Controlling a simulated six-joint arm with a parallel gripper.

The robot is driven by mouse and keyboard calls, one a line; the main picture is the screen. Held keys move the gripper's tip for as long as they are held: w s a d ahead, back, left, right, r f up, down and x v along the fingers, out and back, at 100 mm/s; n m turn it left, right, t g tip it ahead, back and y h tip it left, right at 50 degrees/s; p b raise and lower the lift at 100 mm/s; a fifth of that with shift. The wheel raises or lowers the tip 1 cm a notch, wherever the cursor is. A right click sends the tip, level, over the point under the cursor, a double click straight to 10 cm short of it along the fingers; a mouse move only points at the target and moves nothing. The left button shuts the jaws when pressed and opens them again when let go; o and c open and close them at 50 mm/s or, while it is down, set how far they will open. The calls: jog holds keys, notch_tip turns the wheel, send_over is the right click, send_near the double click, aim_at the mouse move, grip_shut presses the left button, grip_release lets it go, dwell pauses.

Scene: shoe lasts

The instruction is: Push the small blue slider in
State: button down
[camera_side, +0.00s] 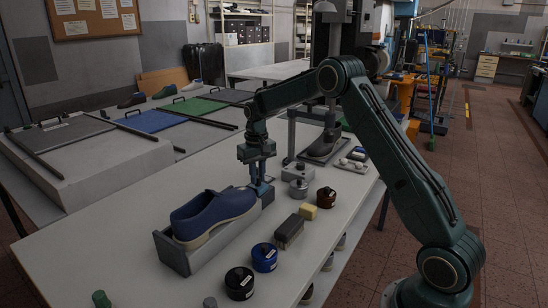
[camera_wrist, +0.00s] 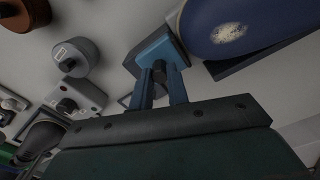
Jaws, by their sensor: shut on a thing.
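The small blue slider (camera_side: 266,191) is a blue block at the far right end of the grey shoe holder (camera_side: 213,241). The wrist view shows its blue face (camera_wrist: 157,46) with a dark knob (camera_wrist: 159,68) on it. My gripper (camera_side: 260,181) points down over the slider, and its two fingers (camera_wrist: 160,87) are shut on the knob. A dark blue shoe (camera_side: 213,216) sits in the holder, and the slider is close to one end of it. The exact gap between slider and shoe is hard to tell.
A larger blue panel (camera_side: 151,121) lies on the back table. The left of the white table is clear.

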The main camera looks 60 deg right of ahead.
jog(key=c, duration=1.6)
grip_release()
jog(key=shift+a, duration=0.35)
jog(key=shift+d, duration=0.1)
jog(key=shift+r, duration=0.15)
jog(key=shift+r, duration=0.25)
notch_tip(320, 180, up, 13)
